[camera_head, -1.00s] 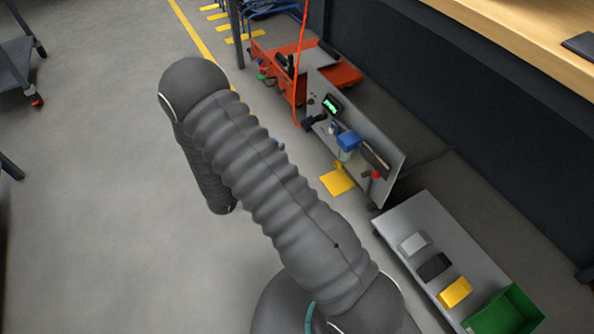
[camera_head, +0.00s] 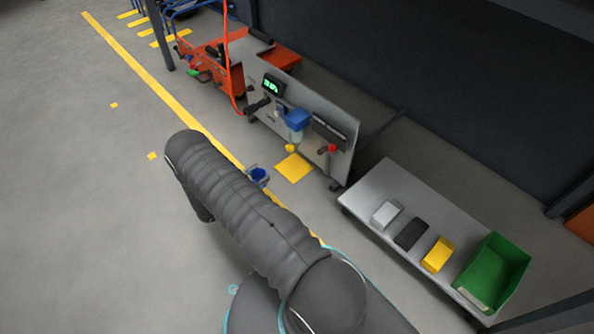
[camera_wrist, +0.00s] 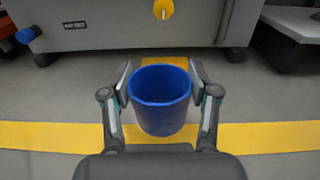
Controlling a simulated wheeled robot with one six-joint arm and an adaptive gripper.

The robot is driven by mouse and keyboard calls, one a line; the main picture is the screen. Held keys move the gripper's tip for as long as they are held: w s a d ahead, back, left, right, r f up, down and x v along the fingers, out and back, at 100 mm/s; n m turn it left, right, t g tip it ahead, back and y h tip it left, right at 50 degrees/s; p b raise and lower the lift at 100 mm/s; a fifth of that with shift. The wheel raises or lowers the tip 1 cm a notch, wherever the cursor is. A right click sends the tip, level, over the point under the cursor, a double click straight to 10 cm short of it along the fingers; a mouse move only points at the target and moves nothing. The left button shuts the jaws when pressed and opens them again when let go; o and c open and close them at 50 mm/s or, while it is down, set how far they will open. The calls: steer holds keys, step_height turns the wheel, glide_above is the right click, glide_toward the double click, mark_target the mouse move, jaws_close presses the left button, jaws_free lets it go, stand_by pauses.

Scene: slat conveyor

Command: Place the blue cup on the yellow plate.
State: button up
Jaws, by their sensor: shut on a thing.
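The blue cup (camera_wrist: 160,98) is upright between the two fingers of my gripper (camera_wrist: 160,90) in the wrist view, and the fingers press on its sides. It looks empty inside. In the head view the blue cup (camera_head: 258,175) shows just past my arm, and the gripper is mostly hidden there.
A grey panel unit (camera_head: 330,135) with a green display stands ahead, with a yellow floor patch (camera_head: 294,167) before it. A low grey cart (camera_head: 375,190) at right carries small blocks and a green bin (camera_head: 495,272). Open floor lies at left.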

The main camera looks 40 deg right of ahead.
steer(key=shift+g, duration=0.3)
steer(key=d, duration=1.2)
steer(key=w+d+f+b, duration=0.1)
steer(key=d, duration=0.5)
steer(key=shift+d+f, duration=0.1)
steer(key=shift+d, duration=0.05)
steer(key=shift+d+f+b, duration=0.2)
steer(key=shift+f+b, duration=0.2)
steer(key=shift+f, duration=1.35)
steer(key=shift+f, duration=0.15)
steer(key=o, duration=1.1)
steer(key=shift+o, duration=0.2)
